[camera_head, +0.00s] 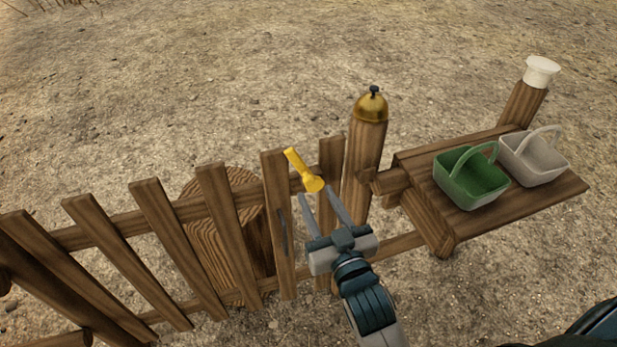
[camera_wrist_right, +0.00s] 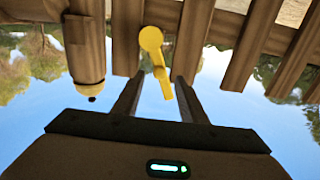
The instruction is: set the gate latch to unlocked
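The gate latch (camera_head: 303,170) is a yellow lever with a round end, mounted on the wooden picket gate (camera_head: 222,205) beside the bell post. In the head view its narrow end points up and slightly left. My right gripper (camera_head: 317,191) is open and empty, with its fingertips close to the latch. In the wrist view, which is upside down, the latch (camera_wrist_right: 151,42) has its narrow end reaching down into the gap between the open fingers (camera_wrist_right: 157,82). I cannot tell whether a finger touches it. My left gripper is not in view.
A post with a brass bell (camera_head: 371,106) stands right of the latch. A wooden shelf (camera_head: 520,205) farther right bears a green basket (camera_head: 468,178) and a white basket (camera_head: 533,158). A white-capped post (camera_head: 541,72) stands behind. A stump (camera_head: 225,240) is behind the pickets.

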